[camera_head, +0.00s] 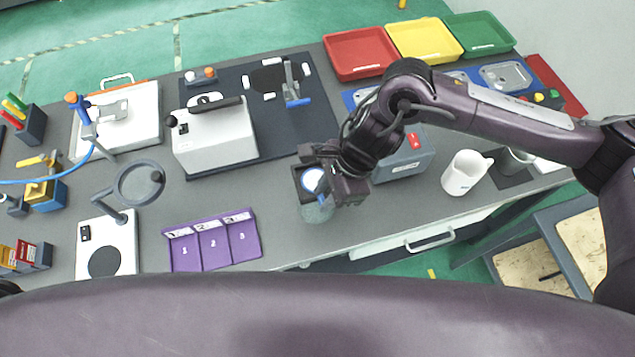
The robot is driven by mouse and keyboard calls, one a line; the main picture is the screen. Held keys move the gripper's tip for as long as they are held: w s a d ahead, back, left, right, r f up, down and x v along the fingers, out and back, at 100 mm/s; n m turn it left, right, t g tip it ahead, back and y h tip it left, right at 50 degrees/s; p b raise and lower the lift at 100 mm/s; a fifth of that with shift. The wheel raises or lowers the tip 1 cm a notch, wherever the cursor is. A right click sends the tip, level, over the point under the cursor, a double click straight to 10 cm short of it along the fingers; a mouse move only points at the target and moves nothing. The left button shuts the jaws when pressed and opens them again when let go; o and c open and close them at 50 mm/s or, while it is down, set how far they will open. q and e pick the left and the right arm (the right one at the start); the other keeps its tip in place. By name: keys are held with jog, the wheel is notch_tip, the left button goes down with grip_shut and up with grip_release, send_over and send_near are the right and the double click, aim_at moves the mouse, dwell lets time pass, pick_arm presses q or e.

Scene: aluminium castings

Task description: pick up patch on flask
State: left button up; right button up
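My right gripper (325,186) points down at the front middle of the bench. A round white disc with a blue rim (313,181) shows at its fingers. Just below is a pale greenish, see-through round vessel (318,212), partly hidden by the gripper. I cannot tell whether the fingers touch the disc or the vessel, or how far apart they are. A pale grey box (215,145) with a dark handle bar on top stands on a dark mat left of the gripper. I cannot tell for sure which thing is the flask or its patch. My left gripper is not in view.
A purple tray (214,262) with numbered slots lies front left, near a ring magnifier (139,184). Red (358,76), yellow (425,57) and green (478,48) bins stand at the back. A grey box (405,160) and white jug (463,178) stand right of my gripper.

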jog(key=shift+c, duration=1.2)
grip_shut()
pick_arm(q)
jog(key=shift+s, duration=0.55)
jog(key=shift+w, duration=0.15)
